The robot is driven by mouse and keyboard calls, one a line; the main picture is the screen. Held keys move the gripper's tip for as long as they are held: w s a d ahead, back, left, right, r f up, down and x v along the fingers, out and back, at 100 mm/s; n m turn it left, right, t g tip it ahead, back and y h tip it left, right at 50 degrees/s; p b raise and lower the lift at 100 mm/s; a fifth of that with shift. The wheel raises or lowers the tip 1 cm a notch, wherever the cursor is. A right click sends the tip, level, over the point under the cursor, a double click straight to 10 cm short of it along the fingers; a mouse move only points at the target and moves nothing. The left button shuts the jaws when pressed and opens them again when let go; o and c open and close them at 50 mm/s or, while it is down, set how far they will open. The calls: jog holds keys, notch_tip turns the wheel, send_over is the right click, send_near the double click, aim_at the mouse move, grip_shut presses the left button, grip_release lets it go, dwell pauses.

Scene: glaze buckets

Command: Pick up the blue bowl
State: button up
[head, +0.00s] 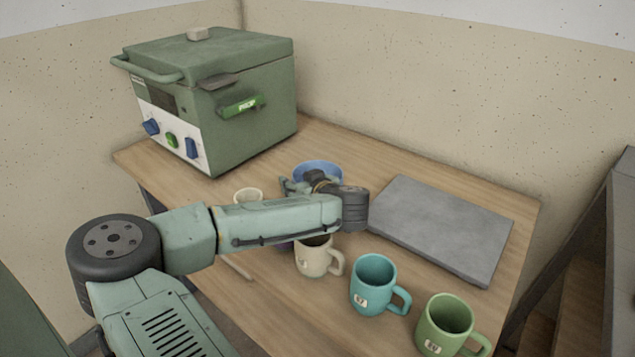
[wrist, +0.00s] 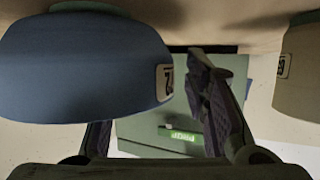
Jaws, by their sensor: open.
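The blue bowl (head: 318,168) stands on the wooden table, beyond my gripper (head: 298,186) in the head view; the gripper and wrist hide its lower front. In the wrist view, which looks upside down, the bowl (wrist: 80,70) fills the upper left, with a small label on its side. My gripper is open there. One finger shows just right of the bowl, near its labelled side. The other finger shows only in part below the bowl's edge, its tip hidden by the bowl. I cannot tell whether either finger touches it.
A cream cup (head: 248,194) stands left of the bowl, partly behind my arm. A cream mug (head: 314,260), a teal mug (head: 372,285) and a green mug (head: 447,325) stand nearer the front. A grey slab (head: 440,225) lies to the right. A green kiln (head: 235,120) stands at the back left.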

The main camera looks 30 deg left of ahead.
jog(key=shift+c, duration=0.3)
grip_shut()
dwell(0.5)
